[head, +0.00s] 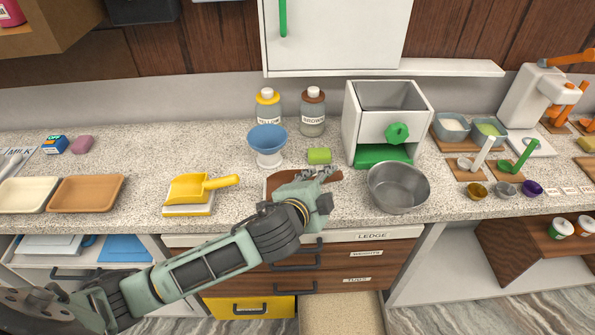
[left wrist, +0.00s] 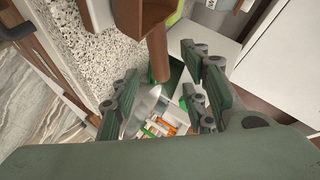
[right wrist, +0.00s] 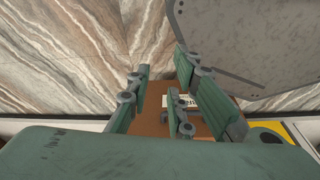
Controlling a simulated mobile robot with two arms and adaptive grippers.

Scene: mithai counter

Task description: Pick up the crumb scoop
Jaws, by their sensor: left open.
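The crumb scoop (head: 190,188) is yellow, with a wide pan and a handle pointing right. It rests on a low white and yellow block (head: 187,210) on the counter, left of centre in the head view.
Tan trays (head: 86,194) lie left of the scoop. Counter behind the scoop is clear.

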